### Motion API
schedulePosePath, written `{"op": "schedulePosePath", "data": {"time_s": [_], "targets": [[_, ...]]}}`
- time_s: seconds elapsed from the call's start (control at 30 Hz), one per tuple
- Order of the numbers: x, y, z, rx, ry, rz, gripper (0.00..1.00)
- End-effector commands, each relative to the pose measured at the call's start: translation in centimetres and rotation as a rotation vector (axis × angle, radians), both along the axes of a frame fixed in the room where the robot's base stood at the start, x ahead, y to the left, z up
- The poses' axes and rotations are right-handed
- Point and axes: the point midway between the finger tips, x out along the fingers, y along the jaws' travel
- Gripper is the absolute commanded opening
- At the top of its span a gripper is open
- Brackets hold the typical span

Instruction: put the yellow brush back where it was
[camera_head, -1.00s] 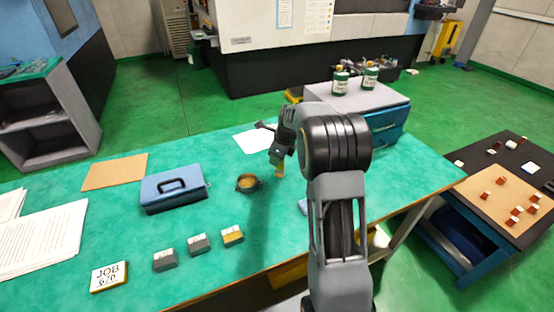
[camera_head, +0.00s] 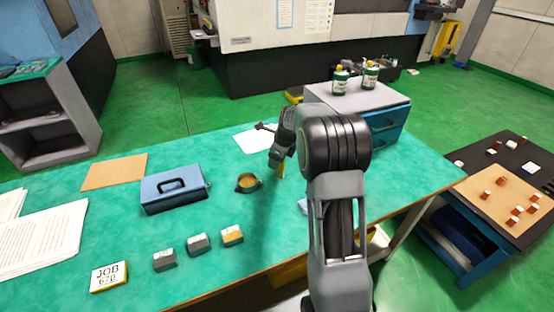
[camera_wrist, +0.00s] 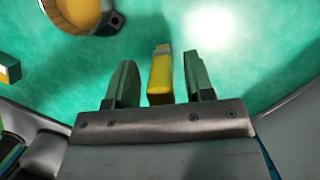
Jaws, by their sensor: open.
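The yellow brush (camera_wrist: 160,76) shows in the wrist view between my two open fingers, with a gap on each side. My gripper (camera_wrist: 160,82) is open around it and touches it on neither side that I can see. In the head view the brush (camera_head: 281,170) shows as a small yellow piece below my gripper (camera_head: 280,160), over the green tabletop. Whether its lower end rests on the table is hard to tell. A round pot with a tan inside (camera_head: 247,182) stands just left of it, also at the top left of the wrist view (camera_wrist: 85,12).
On the green table (camera_head: 110,225) are a blue case (camera_head: 173,190), several small blocks, a JOB sign (camera_head: 109,276), papers (camera_head: 40,238) and a tan board (camera_head: 115,172). A blue drawer unit (camera_head: 385,130) with bottles stands behind my arm.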

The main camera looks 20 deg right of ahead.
Motion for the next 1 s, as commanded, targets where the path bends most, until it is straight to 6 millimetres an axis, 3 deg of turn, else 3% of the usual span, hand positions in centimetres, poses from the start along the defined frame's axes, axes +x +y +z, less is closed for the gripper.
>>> {"op": "schedulePosePath", "data": {"time_s": [0.5, 0.77, 0.87, 1.0], "targets": [[-1.6, -1.7, 8.5, -0.001, -0.004, -0.001, 0.48], [-2.3, -2.2, 11.2, -0.003, -0.003, 0.006, 0.48], [-3.1, -1.3, 12.0, -0.027, -0.019, 0.088, 0.48], [-6.4, 1.7, 13.0, -0.128, -0.077, 0.419, 0.48]]}}
